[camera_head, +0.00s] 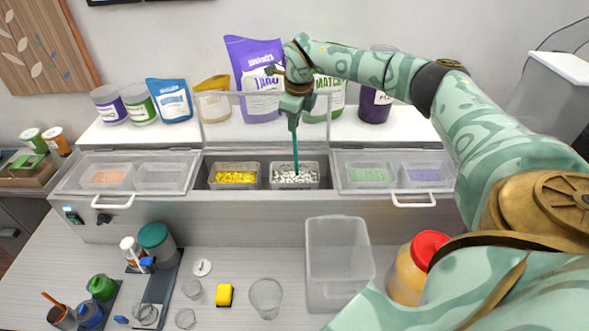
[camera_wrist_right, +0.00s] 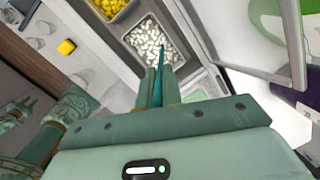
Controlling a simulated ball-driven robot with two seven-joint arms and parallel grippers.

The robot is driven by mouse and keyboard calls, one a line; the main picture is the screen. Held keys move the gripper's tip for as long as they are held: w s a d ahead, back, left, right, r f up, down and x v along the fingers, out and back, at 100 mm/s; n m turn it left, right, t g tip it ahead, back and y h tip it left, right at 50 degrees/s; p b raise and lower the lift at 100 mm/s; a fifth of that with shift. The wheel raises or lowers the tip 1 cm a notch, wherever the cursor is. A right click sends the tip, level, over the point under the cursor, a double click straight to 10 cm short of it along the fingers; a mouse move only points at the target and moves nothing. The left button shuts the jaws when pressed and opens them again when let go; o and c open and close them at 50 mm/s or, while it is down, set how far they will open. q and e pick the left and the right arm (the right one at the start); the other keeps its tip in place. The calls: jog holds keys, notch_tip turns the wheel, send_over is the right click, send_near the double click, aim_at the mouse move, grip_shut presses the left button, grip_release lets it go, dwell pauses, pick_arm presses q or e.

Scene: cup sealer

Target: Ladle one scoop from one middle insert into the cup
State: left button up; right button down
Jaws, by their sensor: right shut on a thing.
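Two middle inserts sit in the open centre of the counter unit. The left insert (camera_head: 236,186) holds yellow pieces and the right insert (camera_head: 294,185) holds white pieces. In the right wrist view the white-filled insert (camera_wrist_right: 150,42) lies just beyond my fingers. My right gripper (camera_head: 293,112) is shut on a thin teal handle (camera_head: 295,150), apparently the ladle's. The handle points down into the white pieces; its lower end is hidden there. A clear cup (camera_head: 265,298) stands on the front counter and looks empty.
Clear lids (camera_head: 137,172) cover the side inserts. A raised clear panel (camera_head: 225,115) stands behind the middle ones. A clear bin (camera_head: 338,262) and a red-lidded jar (camera_head: 413,270) stand right of the cup. A yellow block (camera_head: 225,294) lies left of it. Bags and tubs line the back shelf.

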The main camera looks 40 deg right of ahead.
dwell(0.3)
notch_tip(320, 180, up, 3)
jog(key=p, duration=0.3)
jog(key=shift+r, duration=4.15)
jog(key=shift+f, duration=0.15)
